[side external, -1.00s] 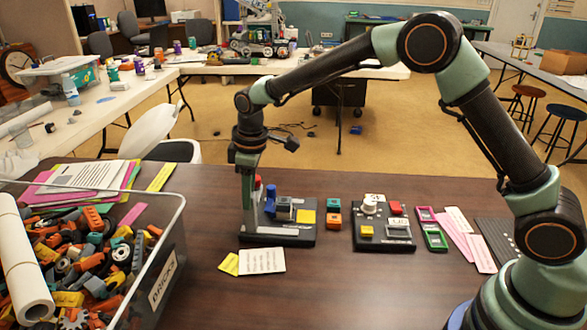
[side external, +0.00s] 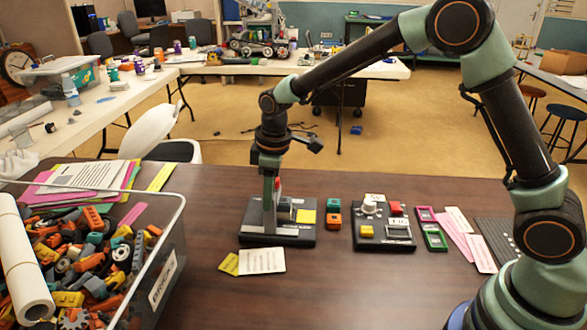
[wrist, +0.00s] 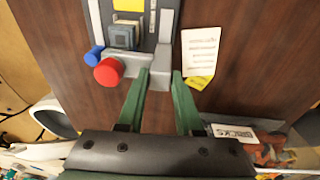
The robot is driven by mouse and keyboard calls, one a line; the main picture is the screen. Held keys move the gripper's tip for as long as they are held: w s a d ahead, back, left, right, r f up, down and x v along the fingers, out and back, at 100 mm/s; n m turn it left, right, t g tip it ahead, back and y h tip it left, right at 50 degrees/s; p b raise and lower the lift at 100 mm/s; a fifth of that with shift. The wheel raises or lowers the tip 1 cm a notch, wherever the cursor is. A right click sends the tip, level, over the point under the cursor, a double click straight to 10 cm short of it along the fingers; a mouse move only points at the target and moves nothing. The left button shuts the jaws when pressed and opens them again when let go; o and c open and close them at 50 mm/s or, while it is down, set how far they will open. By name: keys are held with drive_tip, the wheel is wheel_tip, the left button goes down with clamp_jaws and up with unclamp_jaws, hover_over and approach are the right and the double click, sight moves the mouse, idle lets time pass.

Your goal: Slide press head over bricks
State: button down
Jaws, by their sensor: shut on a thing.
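The press is a dark base (side external: 290,238) with a yellow plate (side external: 306,217), a red knob and a blue knob. In the wrist view its red knob (wrist: 108,72) and blue knob (wrist: 95,57) sit left of my fingers. A grey square block (wrist: 122,35) stands on the base. My gripper (wrist: 162,72) points down at the press's left end, its green fingers shut around a pale grey upright piece (wrist: 161,60), seemingly the press head. In the side view my gripper (side external: 268,225) hides part of the press. Whether bricks lie under the head cannot be told.
A teal brick (side external: 333,204) and an orange brick (side external: 333,221) stand right of the press. A second dark panel (side external: 384,244) lies farther right. Paper notes (side external: 261,260) lie in front. A clear bin (side external: 165,235) of loose bricks stands at left.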

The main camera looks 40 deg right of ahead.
drive_tip(key=shift+s+d, duration=0.7)
drive_tip(key=shift+d, duration=0.35)
drive_tip(key=c, duration=0.9)
unclamp_jaws()
drive_tip(key=shift+r, duration=0.1)
drive_tip(key=shift+s+a, duration=0.1)
wheel_tip(320, 180, up, 6)
drive_tip(key=shift+f, duration=0.1)
